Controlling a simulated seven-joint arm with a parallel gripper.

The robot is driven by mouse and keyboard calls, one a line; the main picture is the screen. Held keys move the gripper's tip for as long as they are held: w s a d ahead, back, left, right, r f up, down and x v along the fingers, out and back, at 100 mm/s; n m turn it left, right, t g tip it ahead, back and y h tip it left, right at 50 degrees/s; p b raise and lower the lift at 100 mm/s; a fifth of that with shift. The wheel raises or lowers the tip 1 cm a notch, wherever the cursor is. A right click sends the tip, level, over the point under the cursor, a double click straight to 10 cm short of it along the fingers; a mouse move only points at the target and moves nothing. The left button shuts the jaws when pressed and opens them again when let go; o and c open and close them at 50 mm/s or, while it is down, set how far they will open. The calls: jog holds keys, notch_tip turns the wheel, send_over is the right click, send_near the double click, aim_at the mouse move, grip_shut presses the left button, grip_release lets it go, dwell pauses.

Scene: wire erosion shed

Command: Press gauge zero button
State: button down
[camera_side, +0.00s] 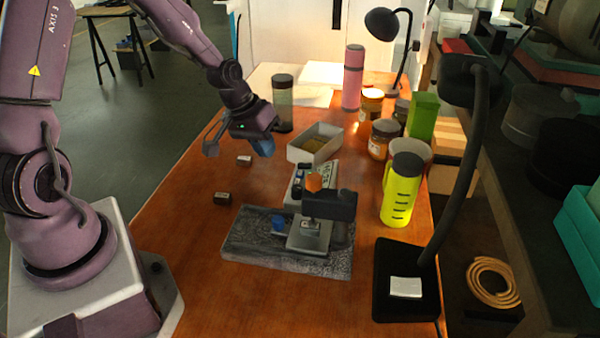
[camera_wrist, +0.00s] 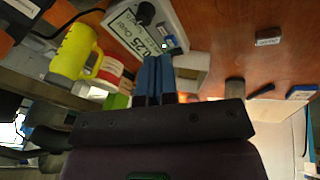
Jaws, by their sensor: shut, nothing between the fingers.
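The gauge's readout (camera_side: 322,174) is a pale panel with large digits, standing behind the granite plate (camera_side: 240,240) and partly hidden by the stand. In the wrist view the readout (camera_wrist: 132,24) lies just beyond my fingertips, with a black knob and a small green-lit spot near its edge. I cannot tell which part is the zero button. The dark gauge stand (camera_side: 342,206) with an orange top sits on the plate. My gripper (camera_side: 263,148) is shut and empty, its blue fingers pointing down above the table, left of the grey bin. The fingers also show in the wrist view (camera_wrist: 153,72).
A grey bin (camera_side: 300,154) stands behind the readout. A yellow bottle (camera_side: 402,190), jars and a black lamp (camera_side: 395,262) line the right side. Small dark blocks (camera_side: 222,198) lie at left. The table's left front is clear.

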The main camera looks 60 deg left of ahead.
jog(key=w+a+f+n+t, duration=0.1)
jog(key=w+f+n+t, duration=0.1)
jog(key=w, duration=0.3)
notch_tip(320, 180, up, 2)
jog(key=r+n+t+y, duration=0.1)
jog(key=t, duration=0.2)
send_over(298, 172)
jog(key=shift+f, duration=0.25)
jog(key=shift+f, duration=4.45)
jog(key=shift+f, duration=0.1)
jog(key=shift+f, duration=0.3)
